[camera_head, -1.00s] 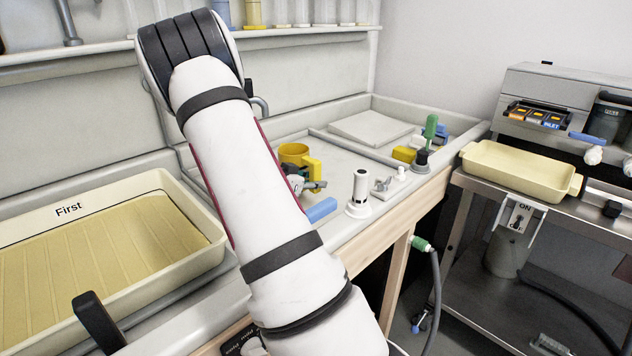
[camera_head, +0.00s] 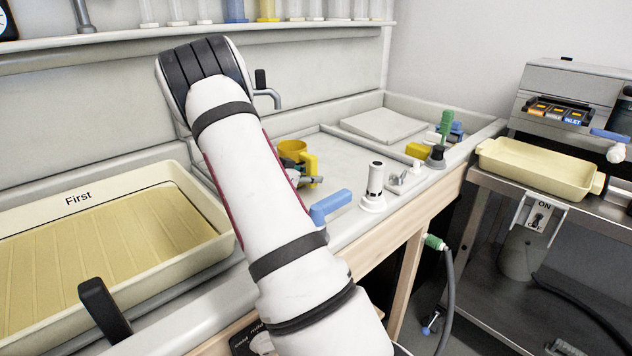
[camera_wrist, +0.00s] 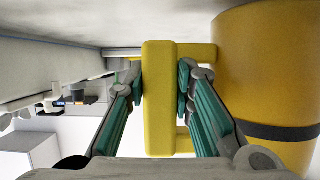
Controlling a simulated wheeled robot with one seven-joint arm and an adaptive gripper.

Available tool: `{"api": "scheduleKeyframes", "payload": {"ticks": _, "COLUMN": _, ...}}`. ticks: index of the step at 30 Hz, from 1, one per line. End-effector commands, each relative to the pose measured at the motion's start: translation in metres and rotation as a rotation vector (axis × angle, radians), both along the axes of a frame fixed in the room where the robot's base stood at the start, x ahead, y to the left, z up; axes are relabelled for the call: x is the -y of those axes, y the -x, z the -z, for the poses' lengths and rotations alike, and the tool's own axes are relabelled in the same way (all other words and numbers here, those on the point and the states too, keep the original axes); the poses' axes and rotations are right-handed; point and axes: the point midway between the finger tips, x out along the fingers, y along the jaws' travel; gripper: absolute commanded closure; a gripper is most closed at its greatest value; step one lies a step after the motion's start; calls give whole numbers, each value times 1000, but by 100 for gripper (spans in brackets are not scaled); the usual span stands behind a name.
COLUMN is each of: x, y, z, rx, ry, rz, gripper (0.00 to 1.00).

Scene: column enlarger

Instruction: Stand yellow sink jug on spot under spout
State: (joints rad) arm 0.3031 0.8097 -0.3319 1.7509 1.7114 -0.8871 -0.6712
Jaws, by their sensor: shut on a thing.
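The yellow jug (camera_head: 291,149) is in the sink area behind my arm in the head view, partly hidden by it. In the wrist view the jug body (camera_wrist: 262,70) fills the right side, with a dark band around it. Its yellow handle (camera_wrist: 159,100) stands between the two fingers of my gripper (camera_wrist: 162,92), which is shut on it. The handle also shows at the jug's right in the head view. A grey spout (camera_head: 268,95) curves out at the back wall, just right of my arm's upper end. The spot under it is hidden by my arm.
A cream tray (camera_head: 205,190) marked First lies left of my arm. A blue-handled lever (camera_head: 331,204) and a white cylinder (camera_head: 375,184) stand along the sink's front edge. A yellow block (camera_head: 398,150) and green-topped bottle (camera_head: 443,130) are further right. The sink floor right of the jug is fairly clear.

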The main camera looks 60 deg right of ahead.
Motion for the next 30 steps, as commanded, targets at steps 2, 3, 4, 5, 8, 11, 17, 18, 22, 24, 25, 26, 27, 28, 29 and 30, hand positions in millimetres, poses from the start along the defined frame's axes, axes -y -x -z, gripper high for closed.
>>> {"api": "scheduleKeyframes", "payload": {"ticks": 2, "x": 2, "y": -7, "z": 1, "rx": 2, "ry": 1, "rz": 0, "gripper": 100}}
{"api": "scheduleKeyframes", "payload": {"ticks": 3, "x": 2, "y": -10, "z": 1, "rx": 1, "ry": 0, "rz": -1, "gripper": 100}}
{"api": "scheduleKeyframes", "payload": {"ticks": 4, "x": 3, "y": -12, "z": 1, "rx": 2, "ry": -1, "rz": -1, "gripper": 100}}
{"api": "scheduleKeyframes", "payload": {"ticks": 5, "x": 4, "y": -15, "z": 1, "rx": 2, "ry": 0, "rz": 0, "gripper": 100}}
{"api": "scheduleKeyframes", "payload": {"ticks": 8, "x": 6, "y": -23, "z": 0, "rx": 2, "ry": 2, "rz": 0, "gripper": 100}}
{"api": "scheduleKeyframes", "payload": {"ticks": 11, "x": 8, "y": -30, "z": 0, "rx": 2, "ry": 1, "rz": 1, "gripper": 100}}
{"api": "scheduleKeyframes", "payload": {"ticks": 17, "x": 11, "y": -46, "z": 1, "rx": 2, "ry": 1, "rz": 0, "gripper": 100}}
{"api": "scheduleKeyframes", "payload": {"ticks": 18, "x": 12, "y": -49, "z": 1, "rx": 2, "ry": 1, "rz": 0, "gripper": 100}}
{"api": "scheduleKeyframes", "payload": {"ticks": 22, "x": 13, "y": -55, "z": 0, "rx": 2, "ry": 0, "rz": 1, "gripper": 100}}
{"api": "scheduleKeyframes", "payload": {"ticks": 24, "x": 14, "y": -57, "z": 0, "rx": 2, "ry": 0, "rz": 1, "gripper": 100}}
{"api": "scheduleKeyframes", "payload": {"ticks": 25, "x": 14, "y": -58, "z": 0, "rx": 1, "ry": 0, "rz": 0, "gripper": 100}}
{"api": "scheduleKeyframes", "payload": {"ticks": 26, "x": 14, "y": -59, "z": 0, "rx": 1, "ry": 0, "rz": 0, "gripper": 100}}
{"api": "scheduleKeyframes", "payload": {"ticks": 27, "x": 14, "y": -59, "z": 0, "rx": 0, "ry": 0, "rz": 0, "gripper": 100}}
{"api": "scheduleKeyframes", "payload": {"ticks": 28, "x": 15, "y": -60, "z": 0, "rx": 0, "ry": 0, "rz": 0, "gripper": 100}}
{"api": "scheduleKeyframes", "payload": {"ticks": 29, "x": 15, "y": -60, "z": 0, "rx": 0, "ry": 0, "rz": 0, "gripper": 100}}
{"api": "scheduleKeyframes", "payload": {"ticks": 30, "x": 15, "y": -60, "z": 0, "rx": 0, "ry": 0, "rz": 0, "gripper": 100}}
